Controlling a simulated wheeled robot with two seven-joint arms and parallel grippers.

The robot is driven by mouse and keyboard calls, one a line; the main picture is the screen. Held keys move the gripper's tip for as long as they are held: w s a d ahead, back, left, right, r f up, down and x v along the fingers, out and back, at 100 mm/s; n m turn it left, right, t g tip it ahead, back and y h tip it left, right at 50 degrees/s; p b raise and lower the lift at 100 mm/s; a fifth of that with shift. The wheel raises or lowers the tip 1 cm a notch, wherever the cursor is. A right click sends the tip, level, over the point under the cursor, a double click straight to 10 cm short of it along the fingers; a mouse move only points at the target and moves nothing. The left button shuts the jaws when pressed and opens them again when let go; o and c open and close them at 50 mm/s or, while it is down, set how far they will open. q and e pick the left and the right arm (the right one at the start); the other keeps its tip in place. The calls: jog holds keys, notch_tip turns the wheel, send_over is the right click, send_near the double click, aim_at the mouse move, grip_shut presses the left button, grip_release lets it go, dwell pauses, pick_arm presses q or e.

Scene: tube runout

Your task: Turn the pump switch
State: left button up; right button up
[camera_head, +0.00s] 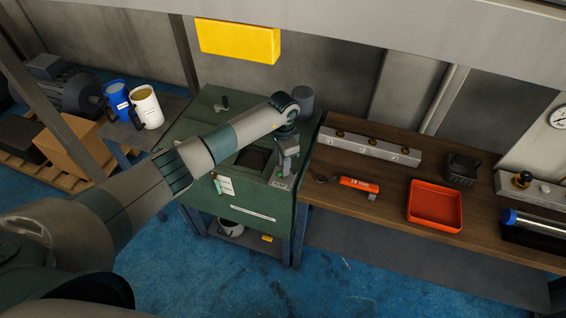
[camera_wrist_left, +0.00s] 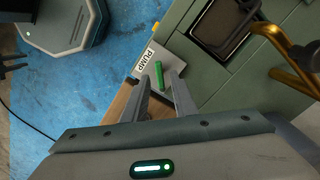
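The pump switch is a small green lever (camera_wrist_left: 159,72) on a pale plate marked PUMP (camera_wrist_left: 144,60) in the left wrist view. In the head view its plate (camera_head: 282,183) sits at the front right corner of the green cabinet top. My left gripper (camera_head: 283,171) points down just over the plate. In the left wrist view, the two fingers of my left gripper (camera_wrist_left: 161,78) are apart, with the lever showing in the gap between their tips. I cannot tell whether they touch it. My right gripper is not in view.
The green cabinet (camera_head: 255,221) has a dark recessed opening (camera_wrist_left: 222,22) near the switch; a brass-coloured pipe (camera_wrist_left: 285,55) shows beside it. A wooden bench (camera_head: 390,206) adjoins on the right, with a red tray (camera_head: 435,205) and an orange tool (camera_head: 358,185). Two jugs (camera_head: 147,106) stand left.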

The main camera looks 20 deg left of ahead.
pick_arm(q)
jog(key=shift+f+b, duration=0.55)
jog(key=shift+f, duration=0.4)
jog(key=shift+c, duration=0.4)
grip_shut()
jog(key=m+b, duration=0.1)
jog(key=m, duration=0.3)
jog(key=shift+f, duration=0.1)
jog(key=m+b, duration=0.1)
jog(key=m, duration=0.2)
jog(key=shift+m+b, duration=0.4)
jog(key=shift+o, duration=0.8)
grip_release()
